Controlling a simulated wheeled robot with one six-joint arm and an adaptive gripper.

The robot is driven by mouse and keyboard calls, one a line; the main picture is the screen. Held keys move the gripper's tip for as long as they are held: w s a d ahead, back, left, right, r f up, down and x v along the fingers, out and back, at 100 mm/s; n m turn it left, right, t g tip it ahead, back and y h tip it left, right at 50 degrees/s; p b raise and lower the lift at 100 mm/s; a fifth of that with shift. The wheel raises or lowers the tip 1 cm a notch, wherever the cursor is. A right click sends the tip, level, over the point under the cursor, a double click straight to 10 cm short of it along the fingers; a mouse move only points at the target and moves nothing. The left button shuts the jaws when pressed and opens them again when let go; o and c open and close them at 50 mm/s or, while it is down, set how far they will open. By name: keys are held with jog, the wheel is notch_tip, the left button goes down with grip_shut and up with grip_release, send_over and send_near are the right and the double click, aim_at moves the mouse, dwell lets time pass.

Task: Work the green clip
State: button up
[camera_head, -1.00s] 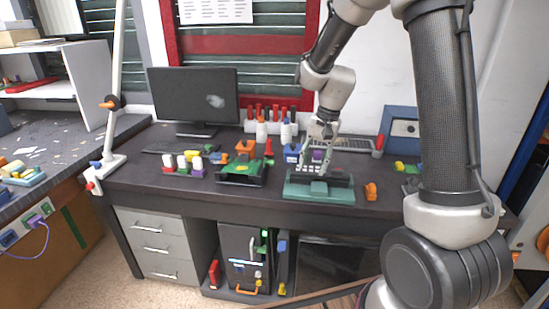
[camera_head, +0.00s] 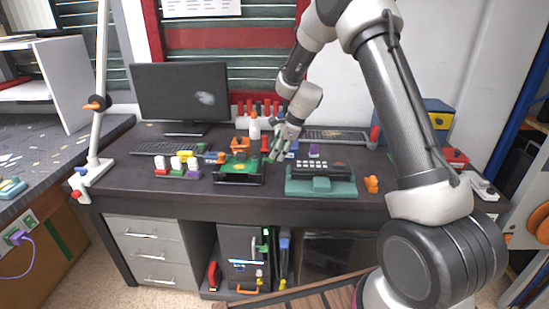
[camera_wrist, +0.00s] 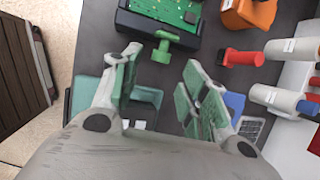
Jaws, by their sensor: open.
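The green clip (camera_wrist: 166,45) shows in the wrist view as a small green knob with a crossbar, on the near side of the black holder (camera_wrist: 150,24) with the green circuit board (camera_wrist: 172,8). My gripper (camera_wrist: 161,60) is open and empty. Its two green-padded fingers point at the clip from either side, and the clip appears in the gap just beyond the fingertips. I cannot tell the exact distance. In the head view my gripper (camera_head: 281,146) is above the desk, to the right of the black holder (camera_head: 238,176); the clip is hard to make out there.
A teal stand (camera_head: 320,185) with a dark device is to the right of the holder. An orange block (camera_wrist: 248,14), a red cylinder (camera_wrist: 240,57) and white bottles (camera_wrist: 292,48) stand on the desk's back side. A monitor (camera_head: 181,95) stands behind.

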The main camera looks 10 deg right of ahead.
jog(key=x, duration=0.4)
jog(key=shift+f, duration=0.2)
grip_shut()
